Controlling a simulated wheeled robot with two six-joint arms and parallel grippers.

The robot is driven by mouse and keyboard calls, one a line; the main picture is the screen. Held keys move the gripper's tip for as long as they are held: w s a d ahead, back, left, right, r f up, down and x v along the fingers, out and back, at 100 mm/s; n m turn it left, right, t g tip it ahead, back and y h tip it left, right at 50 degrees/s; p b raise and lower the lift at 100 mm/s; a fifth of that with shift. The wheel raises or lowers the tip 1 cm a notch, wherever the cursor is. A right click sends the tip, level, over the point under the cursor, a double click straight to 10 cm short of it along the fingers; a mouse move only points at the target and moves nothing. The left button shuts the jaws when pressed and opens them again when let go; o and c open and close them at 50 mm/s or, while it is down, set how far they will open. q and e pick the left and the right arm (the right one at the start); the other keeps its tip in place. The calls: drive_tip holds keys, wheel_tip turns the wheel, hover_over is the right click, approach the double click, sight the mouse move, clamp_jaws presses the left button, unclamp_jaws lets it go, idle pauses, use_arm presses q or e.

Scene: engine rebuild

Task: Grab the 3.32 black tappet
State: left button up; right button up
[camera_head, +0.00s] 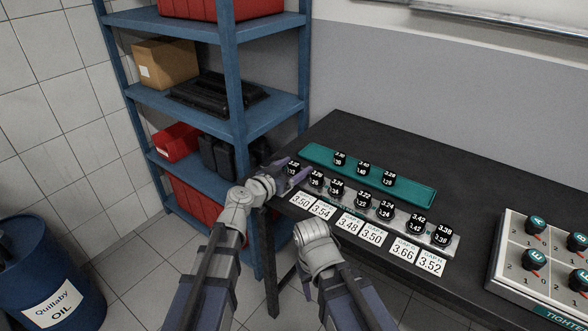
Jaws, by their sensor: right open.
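Small black tappets with white numbers stand in a row on a light strip (402,229) on the black table. The leftmost tappet (293,168) has a small label that seems to read 3.32. My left gripper (294,171) is at this tappet, with its purple fingers spread on either side of it; contact cannot be made out. Another tappet (363,199) further along the row has a similar label, which is hard to read. My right gripper (307,285) is open and low, off the table's front edge, partly hidden by its own wrist.
A teal tray (412,193) behind the row holds three more black tappets. White number cards (374,234) lie in front of the row. A control box with knobs (513,232) is at the right. A blue shelf (232,75) stands close to the table's left end.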

use_arm(q)
clamp_jaws()
idle(0.5)
